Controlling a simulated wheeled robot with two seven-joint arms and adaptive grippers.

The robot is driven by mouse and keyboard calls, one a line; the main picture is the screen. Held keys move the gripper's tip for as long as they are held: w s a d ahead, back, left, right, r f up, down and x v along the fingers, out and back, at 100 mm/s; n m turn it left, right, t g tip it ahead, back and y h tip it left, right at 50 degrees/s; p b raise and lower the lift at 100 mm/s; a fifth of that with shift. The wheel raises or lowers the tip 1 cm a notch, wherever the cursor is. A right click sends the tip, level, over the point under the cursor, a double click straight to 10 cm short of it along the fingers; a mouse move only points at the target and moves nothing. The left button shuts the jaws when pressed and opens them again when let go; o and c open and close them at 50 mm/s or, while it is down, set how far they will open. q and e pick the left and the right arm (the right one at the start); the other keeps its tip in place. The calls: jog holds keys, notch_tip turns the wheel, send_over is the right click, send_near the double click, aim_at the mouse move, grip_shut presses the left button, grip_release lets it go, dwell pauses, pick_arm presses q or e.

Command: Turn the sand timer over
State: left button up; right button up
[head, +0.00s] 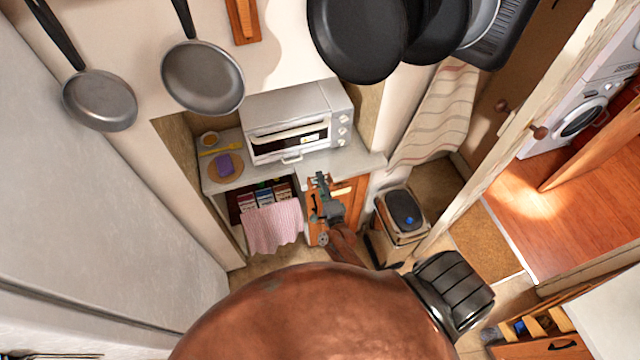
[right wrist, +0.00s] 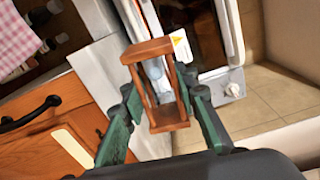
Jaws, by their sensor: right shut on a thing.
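The sand timer (right wrist: 168,118) has a reddish-brown wooden frame with end plates, thin posts and a pale glass bulb between them. In the right wrist view it sits between the green fingers of my right gripper (right wrist: 158,90), which is shut on it. In the head view my right gripper (head: 322,190) is at the front edge of the grey worktop (head: 362,164), right of the toaster oven's front. The timer is too small there to make out clearly. I cannot tell which end of it is up. My left gripper is not in view.
The white toaster oven (head: 292,118) stands close behind the gripper. A pink checked towel (head: 272,228) hangs left of it over a shelf with boxes. A bin (head: 403,212) stands to the right. Pans (head: 203,77) hang above. The worktop's right end is clear.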

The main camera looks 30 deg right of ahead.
jog(key=shift+d+r+m+y, duration=0.2)
jog(key=shift+m+y, duration=0.1)
jog(key=shift+m, duration=0.5)
jog(key=shift+f+m+y, duration=0.1)
jog(key=shift+m+y, duration=0.4)
jog(key=shift+m, duration=0.1)
jog(key=m+y+b, duration=0.2)
jog(key=m+b, duration=0.2)
jog(key=b, duration=0.1)
jog(key=shift+a+f+m+y, duration=0.1)
jog(key=shift+f+m+y, duration=0.2)
jog(key=shift+m+y, duration=0.1)
jog(key=m+y+b, duration=0.2)
jog(key=m+b, duration=0.2)
jog(key=b, duration=0.3)
jog(key=shift+m+b, duration=0.4)
jog(key=w, duration=0.3)
jog(key=w+d+f+b, duration=0.1)
jog(key=w, duration=0.2)
jog(key=w+d+b, duration=0.1)
jog(key=w, duration=0.2)
jog(key=shift+w+d+f, duration=0.1)
jog(key=shift+w+f, duration=0.05)
jog(key=shift+w, duration=0.25)
jog(key=shift+f+b, duration=0.4)
jog(key=o, duration=1.2)
